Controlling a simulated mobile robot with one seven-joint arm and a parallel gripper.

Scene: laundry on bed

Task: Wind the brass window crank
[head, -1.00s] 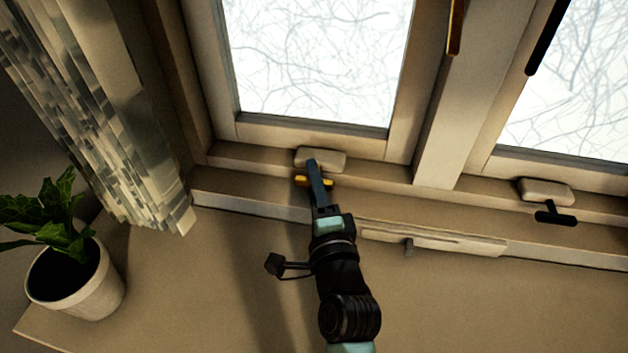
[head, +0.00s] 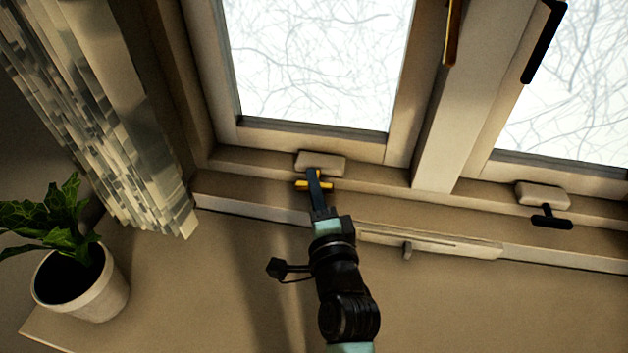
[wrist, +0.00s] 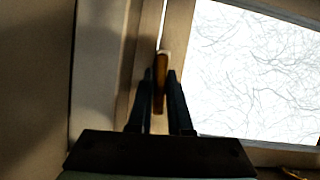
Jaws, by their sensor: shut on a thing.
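The brass window crank (head: 328,186) sits just below a beige housing (head: 321,162) on the sill under the left window. Its yellow bar shows on both sides of my fingers in the head view. My gripper (head: 314,174) reaches up to it from below and is shut on it. In the wrist view, the brass bar (wrist: 160,92) stands between the two dark fingers of my gripper (wrist: 160,74). My fingers hide the crank's middle in the head view.
A black crank (head: 552,219) hangs under a similar housing at the right window. A brass handle (head: 452,32) and a black handle (head: 543,42) are higher up. A potted plant (head: 100,290) and a curtain (head: 110,120) stand left. A pale rail (head: 450,244) lies right of my arm.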

